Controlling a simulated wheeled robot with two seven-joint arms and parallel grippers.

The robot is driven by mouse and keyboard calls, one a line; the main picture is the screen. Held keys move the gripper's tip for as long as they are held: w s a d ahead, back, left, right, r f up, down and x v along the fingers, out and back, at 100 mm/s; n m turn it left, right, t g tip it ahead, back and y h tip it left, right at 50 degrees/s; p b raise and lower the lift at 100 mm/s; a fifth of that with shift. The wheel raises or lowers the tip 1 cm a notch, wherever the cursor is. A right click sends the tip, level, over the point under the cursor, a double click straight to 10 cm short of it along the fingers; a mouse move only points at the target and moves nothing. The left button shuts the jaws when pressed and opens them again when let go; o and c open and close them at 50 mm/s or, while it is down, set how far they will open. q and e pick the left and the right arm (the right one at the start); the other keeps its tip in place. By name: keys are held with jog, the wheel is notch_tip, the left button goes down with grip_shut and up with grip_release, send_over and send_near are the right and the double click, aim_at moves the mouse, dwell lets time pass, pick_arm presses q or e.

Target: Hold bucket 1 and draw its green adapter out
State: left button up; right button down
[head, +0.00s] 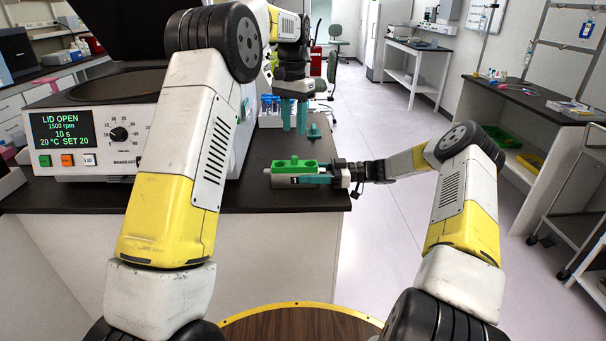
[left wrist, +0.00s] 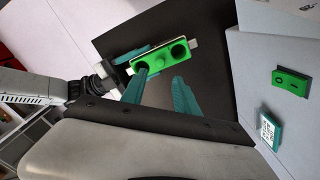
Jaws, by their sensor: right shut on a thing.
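A grey bucket (head: 284,183) is at the front right of the dark bench, its green adapter (head: 293,166) seated in it and showing above the rim. I cannot read a number on the bucket. In the left wrist view the adapter (left wrist: 162,57) shows dark round holes. My right gripper (head: 318,180) comes in from the right and is shut on the bucket. My left gripper (head: 293,131) points down, open and empty, above and apart from the adapter. In the left wrist view its teal fingers (left wrist: 161,75) stand apart, one tip overlapping the adapter's edge.
A centrifuge (head: 110,125) with "LID OPEN" on its screen stands left on the bench.

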aim_at(294, 157)
pick_arm(q)
jog(key=shift+o, duration=1)
jog(key=shift+f, duration=0.1)
jog(key=shift+f+n, duration=0.7)
jog(key=shift+f, duration=4.7)
jog(key=shift+s, duration=0.1)
